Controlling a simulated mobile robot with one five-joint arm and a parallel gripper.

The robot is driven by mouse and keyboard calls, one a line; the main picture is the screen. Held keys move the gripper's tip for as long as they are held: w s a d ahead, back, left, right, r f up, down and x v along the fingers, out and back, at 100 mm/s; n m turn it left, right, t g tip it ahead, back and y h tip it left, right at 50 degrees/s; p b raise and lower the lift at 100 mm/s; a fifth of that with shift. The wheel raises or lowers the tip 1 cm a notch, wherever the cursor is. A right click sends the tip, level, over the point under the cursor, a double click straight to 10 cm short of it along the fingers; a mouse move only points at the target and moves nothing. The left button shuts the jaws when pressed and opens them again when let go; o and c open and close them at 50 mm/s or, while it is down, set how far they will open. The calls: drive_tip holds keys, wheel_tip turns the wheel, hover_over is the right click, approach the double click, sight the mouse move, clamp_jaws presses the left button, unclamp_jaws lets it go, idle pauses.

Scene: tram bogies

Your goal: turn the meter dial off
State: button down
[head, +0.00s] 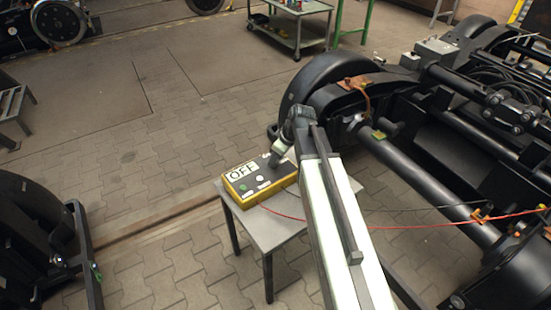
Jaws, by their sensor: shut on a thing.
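The meter (244,184) is a yellow box with a dark grey top, lying on a small grey table (262,230). A white label on its top left reads OFF. A green round spot and white oval marks show on its face. My arm comes in from the lower right, and my gripper (276,163) points down onto the right part of the meter's top. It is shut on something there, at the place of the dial. The dial itself is hidden by the gripper, so its setting cannot be seen.
A red cable (440,223) runs from the meter to the right, with a dark cable near it. A large black bogie (400,160) stands close on the right. A wheeled cart (296,35) is at the back. The paved floor left of the table is mostly clear.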

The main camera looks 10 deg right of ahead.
idle(0.4)
drive_tip(key=c, duration=1.1)
unclamp_jaws()
drive_tip(key=p+v, duration=0.7)
drive_tip(key=shift+r, duration=0.4)
drive_tip(key=shift+s+d, duration=0.1)
